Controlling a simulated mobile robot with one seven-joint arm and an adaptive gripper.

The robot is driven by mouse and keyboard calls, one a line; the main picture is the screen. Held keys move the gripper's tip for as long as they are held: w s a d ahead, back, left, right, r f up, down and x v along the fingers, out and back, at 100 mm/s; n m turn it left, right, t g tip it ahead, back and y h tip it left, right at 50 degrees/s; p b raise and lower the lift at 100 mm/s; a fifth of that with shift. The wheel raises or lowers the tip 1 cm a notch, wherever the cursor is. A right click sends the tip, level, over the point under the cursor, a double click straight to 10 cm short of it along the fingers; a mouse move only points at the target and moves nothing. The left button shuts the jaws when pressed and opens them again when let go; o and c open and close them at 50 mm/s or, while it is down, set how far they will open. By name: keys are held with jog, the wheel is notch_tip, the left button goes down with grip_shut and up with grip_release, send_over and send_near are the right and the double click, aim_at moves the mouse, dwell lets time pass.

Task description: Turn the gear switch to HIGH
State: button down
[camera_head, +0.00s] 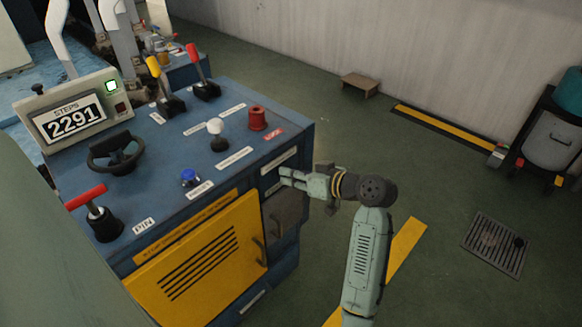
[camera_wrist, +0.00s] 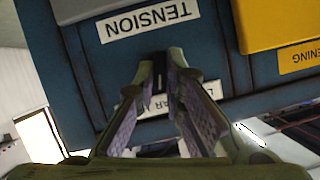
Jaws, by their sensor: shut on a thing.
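My gripper (camera_head: 286,176) is at the right side panel of the blue machine, its fingers reaching in from the right. In the wrist view its two fingers (camera_wrist: 163,72) come together, shut on a small dark part between them. This part sits by a label ending in "AR" (camera_wrist: 158,104), partly covered by the fingers, and looks like the gear switch. The fingers hide most of it, so I cannot tell which way it points. In the head view the switch is hidden behind the fingers. A "TENSION" label (camera_wrist: 148,20) shows beyond the fingertips in the wrist view.
The blue machine (camera_head: 225,135) carries levers, a black handwheel (camera_head: 115,152), a red knob (camera_head: 258,118) and a display reading 2291 (camera_head: 73,122). A yellow vented door (camera_head: 205,265) is on its front. A grey bin (camera_head: 550,135) stands far right. Floor to the right is mostly clear.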

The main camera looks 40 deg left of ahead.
jog(key=m+g+p, duration=0.1)
jog(key=m, duration=0.1)
jog(key=m+g+p, duration=0.1)
jog(key=m+p, duration=0.1)
jog(key=shift+w+f+g+y, duration=0.1)
jog(key=shift+w+g+y, duration=0.1)
jog(key=shift+g+y, duration=0.15)
dwell(0.4)
jog(key=c, duration=1.7)
grip_release()
jog(key=v, duration=1.2)
jog(key=shift+d+f, duration=0.1)
jog(key=shift+f, duration=0.05)
